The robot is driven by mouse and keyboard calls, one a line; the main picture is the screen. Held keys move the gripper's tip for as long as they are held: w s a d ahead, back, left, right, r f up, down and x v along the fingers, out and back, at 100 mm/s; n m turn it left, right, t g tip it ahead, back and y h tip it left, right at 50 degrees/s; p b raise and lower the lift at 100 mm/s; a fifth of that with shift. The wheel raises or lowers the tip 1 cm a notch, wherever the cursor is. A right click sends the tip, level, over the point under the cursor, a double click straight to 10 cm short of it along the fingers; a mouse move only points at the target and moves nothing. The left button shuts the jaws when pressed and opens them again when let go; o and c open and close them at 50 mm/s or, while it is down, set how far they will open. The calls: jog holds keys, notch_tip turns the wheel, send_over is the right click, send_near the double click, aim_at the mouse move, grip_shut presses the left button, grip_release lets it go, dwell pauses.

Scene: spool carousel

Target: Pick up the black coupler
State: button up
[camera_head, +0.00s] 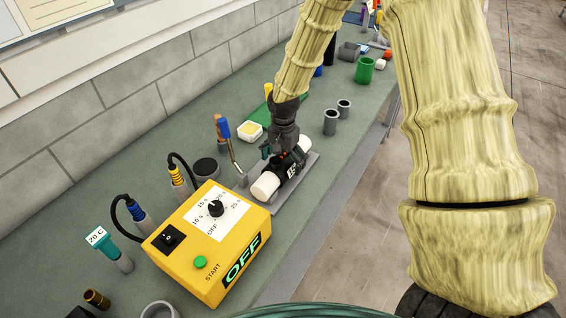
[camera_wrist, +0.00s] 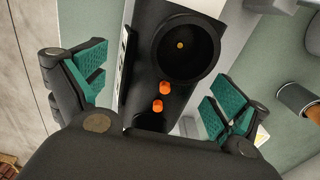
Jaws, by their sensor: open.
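The black coupler (camera_head: 291,168) sits around a white pipe (camera_head: 266,186) on a grey plate (camera_head: 255,205) beside the yellow control box. In the wrist view the coupler (camera_wrist: 150,72) shows a round dark opening, two orange pins and a white label strip. My gripper (camera_head: 282,150) is over the coupler from above, partly hiding it in the head view. In the wrist view my gripper (camera_wrist: 152,92) is open, with one green-padded finger on each side of the coupler and gaps visible. Whether the fingertips touch it cannot be told.
The yellow control box (camera_head: 212,240) reads OFF, with a dial and a green button. A screwdriver-like tool (camera_head: 225,133) stands upright close left of my gripper. Two grey cups (camera_head: 331,122) stand to the right, with a green cup (camera_head: 364,70) further back.

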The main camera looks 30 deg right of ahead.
jog(key=shift+f, duration=1)
jog(key=c, duration=1.5)
jog(key=shift+c, duration=0.6)
jog(key=shift+r, duration=0.15)
